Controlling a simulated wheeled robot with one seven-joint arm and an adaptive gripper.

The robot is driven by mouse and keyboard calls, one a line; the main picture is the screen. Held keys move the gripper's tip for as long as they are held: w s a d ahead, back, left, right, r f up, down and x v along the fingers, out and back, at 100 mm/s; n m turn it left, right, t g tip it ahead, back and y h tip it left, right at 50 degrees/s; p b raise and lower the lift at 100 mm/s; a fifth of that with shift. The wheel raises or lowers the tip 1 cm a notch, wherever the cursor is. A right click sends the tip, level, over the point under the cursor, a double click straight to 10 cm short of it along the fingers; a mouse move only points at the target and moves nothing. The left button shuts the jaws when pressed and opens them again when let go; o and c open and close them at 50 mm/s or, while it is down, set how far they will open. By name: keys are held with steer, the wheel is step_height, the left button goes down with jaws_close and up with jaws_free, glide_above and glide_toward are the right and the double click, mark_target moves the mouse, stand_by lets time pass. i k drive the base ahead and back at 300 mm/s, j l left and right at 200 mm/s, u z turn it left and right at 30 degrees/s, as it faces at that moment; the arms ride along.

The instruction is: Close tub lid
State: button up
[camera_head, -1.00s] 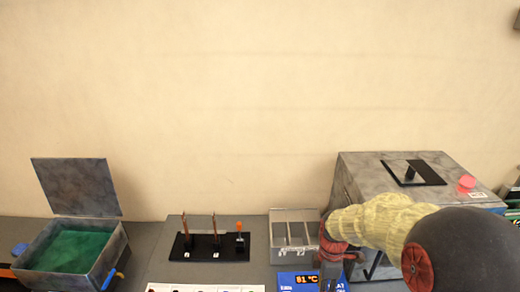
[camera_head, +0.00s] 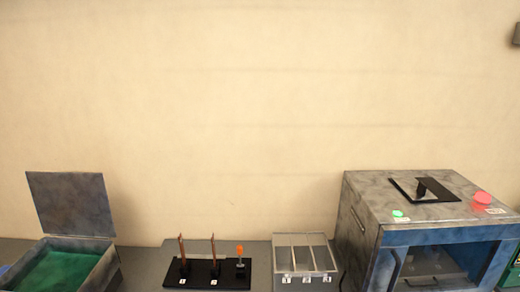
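The grey metal tub (camera_head: 105,266) stands at the lower left of the head view, with green contents (camera_head: 60,270) inside. Its lid (camera_head: 70,204) stands open, raised upright at the back of the tub. The front of the tub is cut off by the lower picture edge. My gripper and arm are not in view.
A black stand (camera_head: 205,281) with two copper-coloured upright pieces and an orange-topped piece is right of the tub. A grey divided bin (camera_head: 304,266) follows. A large grey-blue machine (camera_head: 440,208) with an open front fills the right. The wall behind is bare.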

mark_target(67, 204)
steer(key=u, duration=1.85)
steer(key=i+j+z, duration=0.1)
steer(key=i+j, duration=0.15)
